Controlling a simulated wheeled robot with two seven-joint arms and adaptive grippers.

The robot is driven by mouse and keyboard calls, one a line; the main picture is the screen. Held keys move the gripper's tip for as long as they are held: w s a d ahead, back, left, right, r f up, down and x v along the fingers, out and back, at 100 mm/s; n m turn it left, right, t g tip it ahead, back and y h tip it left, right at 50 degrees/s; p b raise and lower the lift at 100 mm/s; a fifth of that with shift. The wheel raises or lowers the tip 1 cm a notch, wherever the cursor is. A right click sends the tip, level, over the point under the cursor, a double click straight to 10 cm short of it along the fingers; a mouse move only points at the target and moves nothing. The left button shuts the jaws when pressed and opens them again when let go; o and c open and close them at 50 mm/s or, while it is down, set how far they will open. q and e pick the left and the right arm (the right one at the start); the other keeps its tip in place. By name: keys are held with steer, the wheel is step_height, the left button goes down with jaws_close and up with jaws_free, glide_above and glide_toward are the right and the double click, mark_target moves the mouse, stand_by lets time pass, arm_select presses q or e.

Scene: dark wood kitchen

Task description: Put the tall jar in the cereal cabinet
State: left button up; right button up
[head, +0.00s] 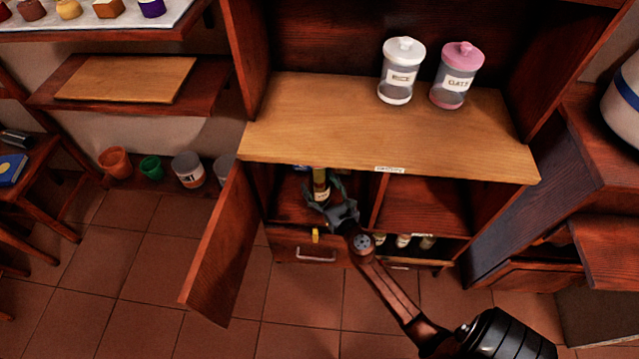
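My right gripper (325,190) reaches into the lower left compartment, its fingers around or just in front of a narrow upright item with a yellowish label (320,182). I cannot tell whether the fingers touch it. The jars that stand out are a white-lidded jar labelled like "RICE" (401,75) and a pink-lidded jar labelled like "OATS" (456,80). They stand upright and apart on the light wood shelf (330,125), which has a small unreadable label on its front edge. I cannot tell which item is the tall jar. My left gripper is not in view.
A cabinet door (222,245) hangs open at the left of the lower compartment. The lower right compartment (425,205) looks empty, with several small jars (404,241) below it. The left part of the light shelf is clear. Pots (116,162) and a can (188,169) stand left.

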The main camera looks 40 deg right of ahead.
steer(key=shift+s, duration=0.25)
steer(key=v, duration=0.5)
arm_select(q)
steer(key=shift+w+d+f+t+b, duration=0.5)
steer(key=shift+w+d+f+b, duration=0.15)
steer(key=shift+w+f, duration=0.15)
arm_select(e)
glide_toward(324, 192)
steer(key=shift+w+d+r, duration=0.2)
steer(key=shift+w, duration=0.45)
